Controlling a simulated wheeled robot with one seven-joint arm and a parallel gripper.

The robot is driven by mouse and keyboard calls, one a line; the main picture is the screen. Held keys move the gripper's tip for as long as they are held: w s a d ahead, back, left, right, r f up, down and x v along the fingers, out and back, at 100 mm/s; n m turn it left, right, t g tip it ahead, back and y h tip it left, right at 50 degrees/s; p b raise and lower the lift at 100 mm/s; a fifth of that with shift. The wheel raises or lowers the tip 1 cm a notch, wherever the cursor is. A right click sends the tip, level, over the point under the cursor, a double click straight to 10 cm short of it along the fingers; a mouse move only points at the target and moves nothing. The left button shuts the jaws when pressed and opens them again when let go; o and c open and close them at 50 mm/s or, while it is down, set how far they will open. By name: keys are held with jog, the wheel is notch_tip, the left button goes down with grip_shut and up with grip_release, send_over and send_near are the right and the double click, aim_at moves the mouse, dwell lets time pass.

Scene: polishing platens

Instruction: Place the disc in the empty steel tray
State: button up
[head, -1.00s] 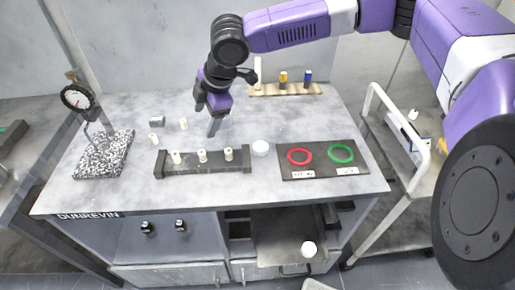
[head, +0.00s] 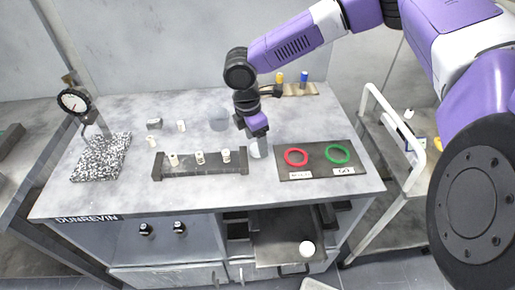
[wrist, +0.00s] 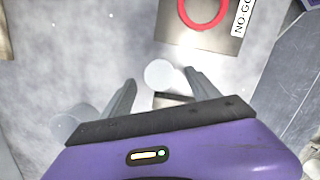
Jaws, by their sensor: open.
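A white disc (head: 259,151) sits on the grey bench, left of the dark plate with rings. In the wrist view the disc (wrist: 159,74) lies between my two fingertips, with a gap on each side. My gripper (wrist: 160,80) is open and points down over it; in the head view my gripper (head: 258,138) partly hides the disc. I cannot tell how high the fingertips are above the bench. A grey pulled-out tray (head: 275,232) below the bench top may be the steel tray. A white round thing (head: 307,248) shows at its front; I cannot tell whether it is inside.
The dark plate (head: 316,174) carries a red ring (head: 296,157) and a green ring (head: 337,153). A dark rack (head: 200,167) with white pegs stands left of the disc. A pale, see-through cylinder (head: 219,121) stands behind. A dial gauge (head: 74,101) is at far left.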

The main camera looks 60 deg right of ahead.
jog(key=shift+s+d+f, duration=0.1)
jog(key=shift+d+f, duration=0.1)
jog(key=shift+f, duration=0.8)
grip_shut()
jog(key=shift+r, duration=0.1)
